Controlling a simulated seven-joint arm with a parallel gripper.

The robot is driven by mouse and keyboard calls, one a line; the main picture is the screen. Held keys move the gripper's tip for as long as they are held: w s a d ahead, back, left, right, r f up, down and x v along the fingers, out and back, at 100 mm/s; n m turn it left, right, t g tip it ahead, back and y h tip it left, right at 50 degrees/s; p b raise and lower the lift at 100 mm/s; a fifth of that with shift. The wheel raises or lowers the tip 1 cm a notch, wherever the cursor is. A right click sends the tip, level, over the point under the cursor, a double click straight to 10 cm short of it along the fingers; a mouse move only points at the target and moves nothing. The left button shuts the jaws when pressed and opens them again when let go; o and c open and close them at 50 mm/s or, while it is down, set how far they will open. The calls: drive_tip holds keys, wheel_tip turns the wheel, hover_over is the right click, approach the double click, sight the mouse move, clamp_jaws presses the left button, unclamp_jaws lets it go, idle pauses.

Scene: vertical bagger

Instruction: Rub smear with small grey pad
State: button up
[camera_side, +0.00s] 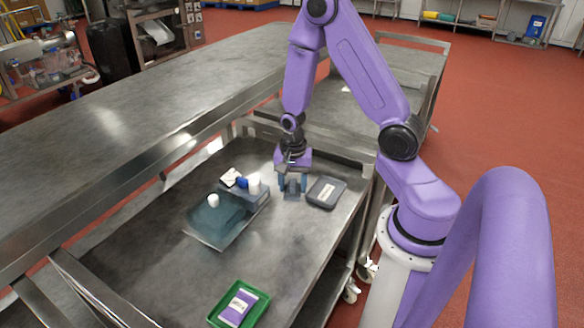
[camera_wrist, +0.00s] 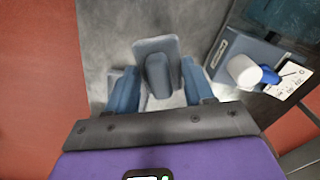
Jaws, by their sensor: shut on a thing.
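My gripper (camera_side: 292,186) is over the far part of the steel table, its two blue fingers shut on a small grey pad (camera_side: 292,192). The wrist view shows the pad's flat grey plate (camera_wrist: 153,46) and its raised grip, with one finger on each side. I cannot tell whether the pad touches the table. A bluish see-through panel (camera_side: 207,228) lies left of the gripper, on a flat sheet. I cannot make out a smear; glare and the panel's tint make its surface hard to read.
A grey-blue caddy (camera_side: 249,194) with a white bottle (camera_side: 254,183), a blue item (camera_side: 242,182) and a white card (camera_side: 231,177) stands just left of my gripper. A dark labelled tray (camera_side: 325,192) is close on the right. A green tray (camera_side: 213,319) lies in front; the middle table is clear.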

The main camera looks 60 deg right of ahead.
drive_tip(key=s+a+f+n, duration=0.2)
drive_tip(key=s+a+n, duration=0.25)
drive_tip(key=s, duration=0.25)
hover_over(307, 239)
drive_tip(key=shift+f, duration=3.6)
drive_tip(key=shift+w+f, duration=0.3)
drive_tip(key=shift+w, duration=0.45)
drive_tip(key=shift+c, duration=0.8)
drive_tip(key=shift+w, duration=1.4)
drive_tip(key=shift+s, duration=2.1)
wheel_tip(307, 239, up, 2)
drive_tip(key=shift+w+r, duration=0.1)
drive_tip(key=shift+r, duration=3)
